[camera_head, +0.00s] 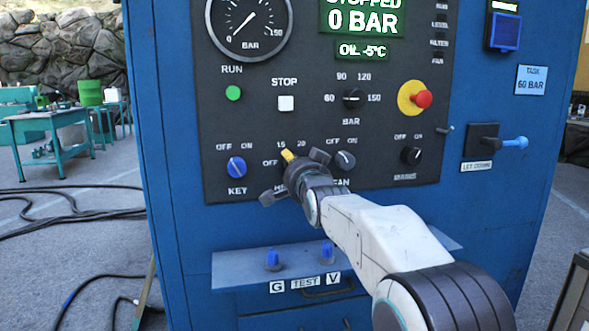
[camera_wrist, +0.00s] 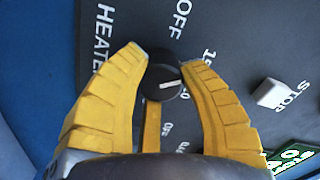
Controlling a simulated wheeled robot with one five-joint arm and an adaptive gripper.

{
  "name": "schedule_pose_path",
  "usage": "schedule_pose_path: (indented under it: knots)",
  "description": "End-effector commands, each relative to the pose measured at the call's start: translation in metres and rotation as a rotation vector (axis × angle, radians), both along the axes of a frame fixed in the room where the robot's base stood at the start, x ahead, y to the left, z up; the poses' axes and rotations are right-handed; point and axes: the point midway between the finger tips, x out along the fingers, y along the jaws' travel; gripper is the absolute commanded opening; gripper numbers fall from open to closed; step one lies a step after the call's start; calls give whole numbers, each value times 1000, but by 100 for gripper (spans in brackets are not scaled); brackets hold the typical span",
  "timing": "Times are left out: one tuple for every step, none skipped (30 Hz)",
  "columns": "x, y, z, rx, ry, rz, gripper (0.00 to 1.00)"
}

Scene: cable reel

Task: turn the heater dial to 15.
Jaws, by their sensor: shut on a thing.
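The heater dial (camera_wrist: 160,82) is a round black knob with a white pointer line, seen between my fingers in the wrist view. My gripper (camera_wrist: 166,64) is shut on it, one yellow finger on each side. The pointer aims right in the picture, toward the partly covered 20 mark (camera_wrist: 186,94). The 15 mark (camera_wrist: 208,57) is partly behind the right finger, and OFF (camera_wrist: 182,14) is at the top. In the head view my gripper (camera_head: 286,172) covers the heater dial, and one yellow fingertip shows below the 15 and 20 labels.
Close right of my gripper is the fan knob (camera_head: 344,160); the blue key knob (camera_head: 236,167) is to the left. Above are the pressure selector (camera_head: 352,97), the white STOP button (camera_head: 286,103) and the red emergency button (camera_head: 423,99). A ledge (camera_head: 235,268) juts out below.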

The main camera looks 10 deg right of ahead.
Motion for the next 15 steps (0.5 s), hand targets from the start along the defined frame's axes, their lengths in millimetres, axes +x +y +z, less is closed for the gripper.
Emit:
schedule_pose_path:
  knots:
    - [0, 0, 4, 18, -11, 0, 6]
    - [0, 0, 4, 26, -11, 0, 6]
    - [0, 0, 4, 38, -12, 1, 6]
    - [0, 0, 4, 45, -12, 1, 6]
    - [0, 0, 5, 51, -12, 1, 6]
    - [0, 0, 5, 58, -12, 0, 6]
    - [0, 0, 5, 62, -12, 0, 6]
    - [0, 0, 5, 66, -12, 0, 6]
    - [0, 0, 5, 70, -12, 0, 6]
    - [0, 0, 5, 72, -12, 0, 6]
    - [0, 0, 5, 74, -12, 0, 6]
    - [0, 0, 5, 75, -12, 0, 6]
    - [0, 0, 5, 76, -12, 0, 6]
    - [0, 0, 5, 76, -12, 0, 6]
    - [0, 0, 5, 76, -12, 0, 6]
